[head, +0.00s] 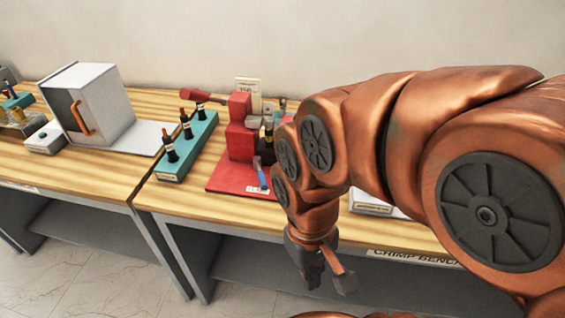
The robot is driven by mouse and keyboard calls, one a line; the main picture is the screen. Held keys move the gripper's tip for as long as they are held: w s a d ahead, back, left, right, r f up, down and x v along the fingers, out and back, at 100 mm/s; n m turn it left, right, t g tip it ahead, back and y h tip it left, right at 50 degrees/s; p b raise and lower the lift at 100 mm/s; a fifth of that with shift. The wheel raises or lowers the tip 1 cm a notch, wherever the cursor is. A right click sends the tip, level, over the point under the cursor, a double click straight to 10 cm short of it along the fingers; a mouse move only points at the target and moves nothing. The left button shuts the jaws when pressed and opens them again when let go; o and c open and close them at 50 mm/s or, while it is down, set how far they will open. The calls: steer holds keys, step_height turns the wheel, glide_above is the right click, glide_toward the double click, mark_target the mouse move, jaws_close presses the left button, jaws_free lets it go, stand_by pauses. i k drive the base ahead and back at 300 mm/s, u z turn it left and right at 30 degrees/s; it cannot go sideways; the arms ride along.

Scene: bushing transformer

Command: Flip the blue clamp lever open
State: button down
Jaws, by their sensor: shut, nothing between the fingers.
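The blue clamp lever (262,177) is a small blue handle at the front of the red press (240,130). It lies near the front right part of the red base plate, beside a small white label, and looks tilted. Its exact angle is too small to tell. My gripper (327,278) is dark, shut and empty. It hangs at the front of the bench, below and to the right of the lever in the picture, and does not touch it. My copper arm hides the area right of the press.
A teal rack (187,146) with several dark-handled tools stands left of the press. A white box with an orange handle (84,118) stands farther left. The red press arm (202,96) sticks out leftward. The crimp bench (195,208) has bare wood in front of the rack.

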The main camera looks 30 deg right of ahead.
mark_target(257, 159)
steer(key=z, duration=0.05)
steer(key=i, duration=0.3)
steer(key=u, duration=0.3)
steer(key=k, duration=1.35)
steer(key=u, duration=1.1)
steer(key=i, duration=1.2)
steer(key=z, duration=0.75)
steer(key=i, duration=0.6)
steer(key=z, duration=0.65)
